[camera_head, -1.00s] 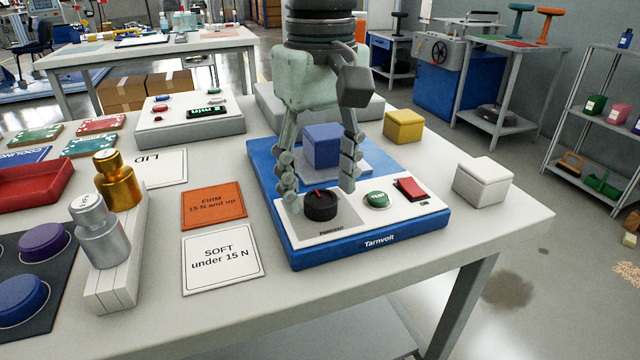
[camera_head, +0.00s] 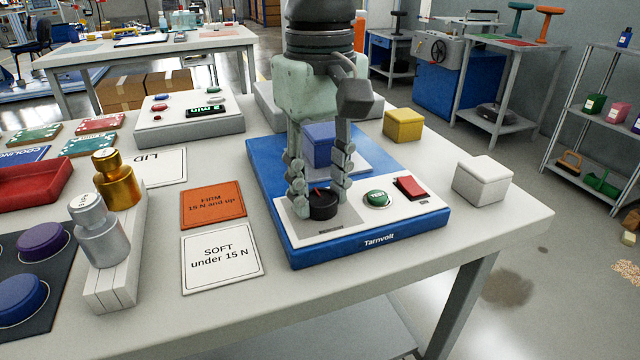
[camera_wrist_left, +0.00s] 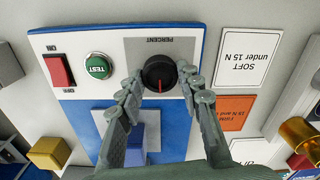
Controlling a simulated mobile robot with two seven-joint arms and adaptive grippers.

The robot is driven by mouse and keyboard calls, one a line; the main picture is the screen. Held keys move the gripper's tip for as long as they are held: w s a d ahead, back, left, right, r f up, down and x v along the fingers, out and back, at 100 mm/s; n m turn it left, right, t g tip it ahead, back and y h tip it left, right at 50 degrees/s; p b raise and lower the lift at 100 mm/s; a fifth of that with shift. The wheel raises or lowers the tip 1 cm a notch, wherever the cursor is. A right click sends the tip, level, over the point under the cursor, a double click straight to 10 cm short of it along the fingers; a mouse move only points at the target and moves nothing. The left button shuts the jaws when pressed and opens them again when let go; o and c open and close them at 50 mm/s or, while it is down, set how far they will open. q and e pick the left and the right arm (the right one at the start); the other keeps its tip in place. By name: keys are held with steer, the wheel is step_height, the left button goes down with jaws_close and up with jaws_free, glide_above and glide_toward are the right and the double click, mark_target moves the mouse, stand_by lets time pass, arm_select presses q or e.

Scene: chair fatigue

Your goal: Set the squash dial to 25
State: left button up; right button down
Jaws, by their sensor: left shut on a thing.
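The squash dial (camera_head: 322,207) is a black round knob with a red pointer line on the front panel of the blue Tarnvolt machine (camera_head: 270,190). In the left wrist view the dial (camera_wrist_left: 159,74) shows beside the word PERCENT; no scale numbers are legible. My left gripper (camera_head: 320,196) points down with its fingers on both sides of the dial, shut on it. In the left wrist view the fingertips (camera_wrist_left: 160,85) flank the knob. A blue cube (camera_head: 319,145) sits on the machine's plate behind the fingers, partly hidden. My right gripper is not in view.
A green TEST button (camera_head: 377,199) and a red switch (camera_head: 409,188) sit right of the dial. A yellow cube (camera_head: 403,125) and a white cube (camera_head: 482,182) stand nearby. An orange FIRM card (camera_head: 213,209) and a white SOFT card (camera_head: 222,257) lie to the left.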

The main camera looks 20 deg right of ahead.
arm_select(q)
steer(key=shift+n, duration=0.3)
steer(key=shift+f+n+b, duration=0.1)
steer(key=shift+n+b, duration=0.2)
steer(key=shift+n, duration=0.3)
steer(key=n+b, duration=0.2)
steer(key=n, duration=0.2)
steer(key=n+b, duration=0.1)
steer(key=n, duration=0.5)
steer(key=shift+b, duration=0.3)
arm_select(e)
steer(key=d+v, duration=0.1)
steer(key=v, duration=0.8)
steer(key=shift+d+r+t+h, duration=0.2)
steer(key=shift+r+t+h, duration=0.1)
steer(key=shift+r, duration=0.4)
arm_select(q)
steer(key=o, duration=1.2)
steer(key=shift+c, duration=0.2)
